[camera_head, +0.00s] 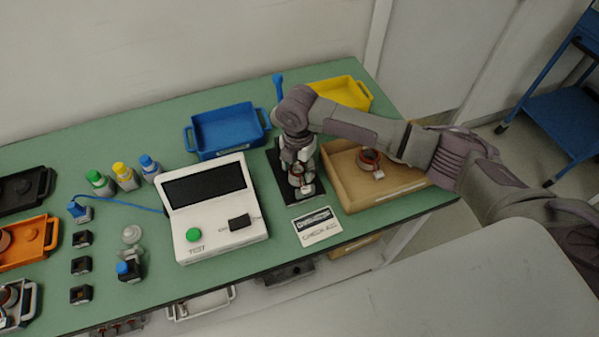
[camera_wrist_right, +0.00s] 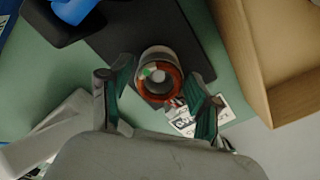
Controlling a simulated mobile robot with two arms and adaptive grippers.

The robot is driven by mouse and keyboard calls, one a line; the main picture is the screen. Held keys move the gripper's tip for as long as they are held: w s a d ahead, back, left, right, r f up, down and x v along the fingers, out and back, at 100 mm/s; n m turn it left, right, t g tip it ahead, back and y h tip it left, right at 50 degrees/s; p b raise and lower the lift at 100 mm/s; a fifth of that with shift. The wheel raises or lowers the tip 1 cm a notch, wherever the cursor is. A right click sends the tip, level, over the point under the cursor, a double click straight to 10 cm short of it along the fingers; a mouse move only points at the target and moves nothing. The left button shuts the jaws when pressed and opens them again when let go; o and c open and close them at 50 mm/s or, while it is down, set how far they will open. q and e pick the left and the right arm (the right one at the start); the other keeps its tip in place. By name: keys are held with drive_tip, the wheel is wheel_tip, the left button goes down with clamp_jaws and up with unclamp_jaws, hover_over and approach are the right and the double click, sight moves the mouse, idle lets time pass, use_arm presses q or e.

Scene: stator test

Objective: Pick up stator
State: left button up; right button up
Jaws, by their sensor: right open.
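A stator (camera_wrist_right: 160,95), a grey ring with copper windings and a small white plug, is seen end-on in the right wrist view. It sits over a black plate (camera_wrist_right: 111,38). My right gripper (camera_wrist_right: 158,84) is open, with its green-lined fingers on either side of the stator; I cannot tell whether they touch it. In the head view my right gripper (camera_head: 299,165) points down over the black plate and largely hides this stator. Another stator (camera_head: 369,160) lies in the cardboard box to the right. My left gripper is not in view.
The cardboard box (camera_head: 378,203) stands close to the right of the plate. The white tester (camera_head: 221,240) stands to the left, with a blue bin (camera_head: 227,128) behind it. A printed card (camera_head: 317,226) lies in front of the plate. A yellow bin (camera_head: 348,91) is behind.

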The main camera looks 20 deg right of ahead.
drive_tip(key=c, duration=1.1)
drive_tip(key=shift+c, duration=0.2)
drive_tip(key=shift+r, duration=0.15)
